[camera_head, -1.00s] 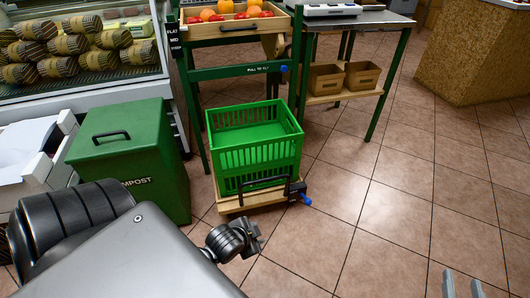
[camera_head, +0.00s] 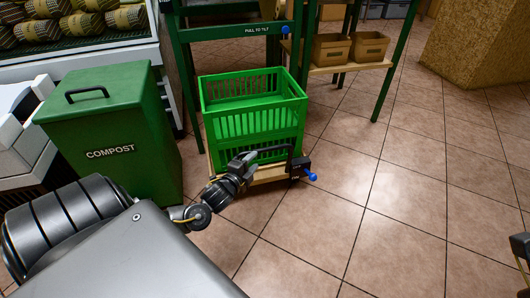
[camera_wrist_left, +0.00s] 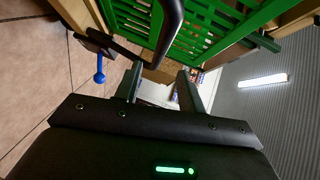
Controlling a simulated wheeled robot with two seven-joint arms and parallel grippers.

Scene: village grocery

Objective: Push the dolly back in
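The dolly (camera_head: 272,174) is a low wooden platform carrying a green slatted crate (camera_head: 253,122). It stands on the floor before the green display frame. A black bar handle (camera_head: 276,149) and a blue-tipped lever (camera_head: 310,175) are at its near side. My left gripper (camera_head: 245,163) is at the handle's left part. In the left wrist view my left gripper (camera_wrist_left: 160,84) has its fingers apart, with the handle (camera_wrist_left: 168,32) just beyond them, not clearly between them. A dark part at the head view's right edge may be my right gripper; its fingers cannot be made out.
A green compost bin (camera_head: 112,135) stands close left of the dolly. The display frame (camera_head: 235,47) rises behind the crate. A shelf with wooden boxes (camera_head: 332,48) is at the back right. Tiled floor (camera_head: 400,190) is clear to the right.

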